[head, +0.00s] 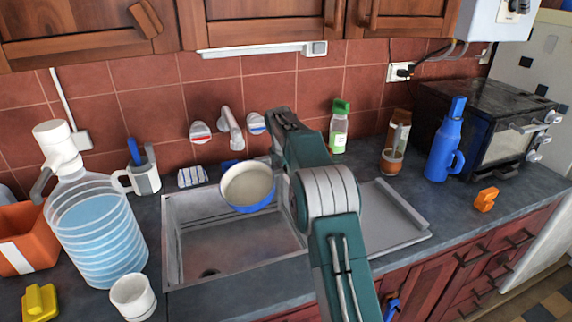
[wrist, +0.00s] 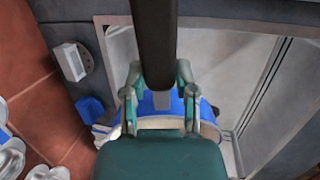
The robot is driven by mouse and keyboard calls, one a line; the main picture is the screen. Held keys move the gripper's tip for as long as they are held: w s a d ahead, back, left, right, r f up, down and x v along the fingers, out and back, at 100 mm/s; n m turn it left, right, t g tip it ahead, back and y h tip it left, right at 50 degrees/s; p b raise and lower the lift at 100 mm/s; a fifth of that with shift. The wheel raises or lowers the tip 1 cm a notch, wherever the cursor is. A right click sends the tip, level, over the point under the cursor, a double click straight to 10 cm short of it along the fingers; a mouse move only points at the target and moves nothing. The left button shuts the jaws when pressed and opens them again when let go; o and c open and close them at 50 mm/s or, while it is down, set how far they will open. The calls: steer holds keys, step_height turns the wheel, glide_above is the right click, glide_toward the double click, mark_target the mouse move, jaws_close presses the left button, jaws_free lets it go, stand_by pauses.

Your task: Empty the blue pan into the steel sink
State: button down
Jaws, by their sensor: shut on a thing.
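The blue pan (head: 248,208) with a pale cream inside is held over the back part of the steel sink (head: 225,252). Its opening faces up and toward the head camera. I cannot make out what lies in it. My gripper (wrist: 160,102) is shut on the pan, whose blue side (wrist: 206,110) shows in the wrist view around the fingers. In the head view my arm hides the grip. The sink basin looks empty, with a dark drain (head: 209,272) near its front; its pale floor (wrist: 232,70) also shows in the wrist view.
A large water jug (head: 98,235) and a white cup (head: 133,297) stand left of the sink. Wall taps (head: 230,128) are behind it. A green-capped bottle (head: 339,130), a blue bottle (head: 446,145) and an oven (head: 490,125) stand right. Cabinets (head: 260,22) hang above.

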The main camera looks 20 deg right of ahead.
steer(key=shift+w+d+f+g+y, duration=0.15)
steer(key=shift+f+g+y, duration=0.45)
steer(key=shift+f, duration=0.65)
steer(key=shift+w+d+f+g+y, duration=0.1)
steer(key=shift+f+g+y, duration=0.5)
steer(key=shift+f, duration=0.65)
steer(key=shift+s, duration=0.1)
